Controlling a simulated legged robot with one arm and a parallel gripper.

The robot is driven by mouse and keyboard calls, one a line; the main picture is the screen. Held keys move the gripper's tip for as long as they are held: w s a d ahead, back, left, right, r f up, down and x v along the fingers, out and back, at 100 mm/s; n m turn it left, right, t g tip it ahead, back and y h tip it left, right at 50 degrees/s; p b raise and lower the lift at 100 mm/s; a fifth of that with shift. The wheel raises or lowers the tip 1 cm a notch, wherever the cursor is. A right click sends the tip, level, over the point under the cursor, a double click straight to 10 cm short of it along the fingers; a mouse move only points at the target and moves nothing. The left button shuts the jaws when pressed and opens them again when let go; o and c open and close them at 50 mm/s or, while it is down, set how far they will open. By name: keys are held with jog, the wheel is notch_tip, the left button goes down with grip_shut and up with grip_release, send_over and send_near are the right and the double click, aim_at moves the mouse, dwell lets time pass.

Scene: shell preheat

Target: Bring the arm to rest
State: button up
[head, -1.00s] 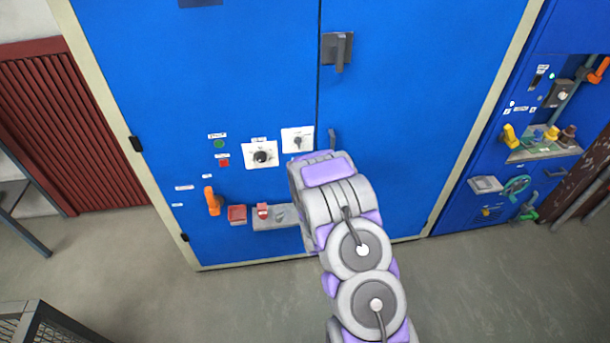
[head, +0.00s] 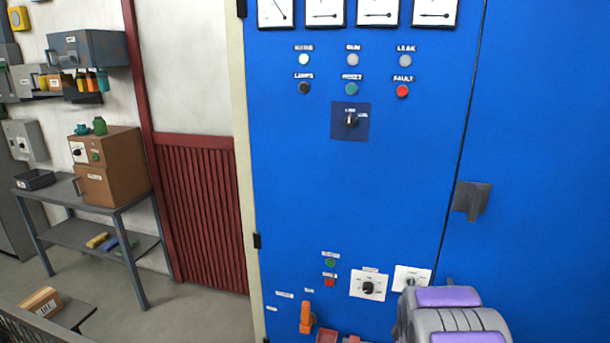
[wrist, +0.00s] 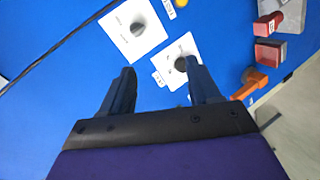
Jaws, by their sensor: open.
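In the wrist view my gripper (wrist: 160,66) is open, its two dark fingers apart with nothing between them. It faces the blue cabinet (head: 330,200), close to two white plates with dark rotary knobs. One knob plate (wrist: 180,63) shows just beyond the fingertips, the other knob plate (wrist: 132,28) above and left of it. In the head view my grey and purple arm (head: 450,315) stands at the bottom right, in front of the cabinet. My fingers are hidden there.
An orange handle (head: 306,317) sticks out low on the cabinet, and a grey door handle (head: 471,200) sits at the right. Dials and lamps line the cabinet's top.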

jog(key=s+a+r+m+g+y, duration=0.1)
jog(key=s+a+r+m+g, duration=0.2)
jog(key=s, duration=1.2)
jog(key=s+a+r+m+g+y, duration=0.1)
jog(key=s+a+r+m+g, duration=0.3)
jog(key=s, duration=1.2)
jog(key=s+a+r+m+g+y, duration=0.1)
jog(key=s+a+r+m+g, duration=0.3)
jog(key=s, duration=1.1)
jog(key=a+r+g, duration=0.3)
jog(key=a+r, duration=0.1)
jog(key=r, duration=0.1)
jog(key=shift+s+a+r+g+y, duration=0.15)
jog(key=shift+a+r+g+y, duration=0.2)
jog(key=shift+a+g+y, duration=0.05)
jog(key=shift+c, duration=0.2)
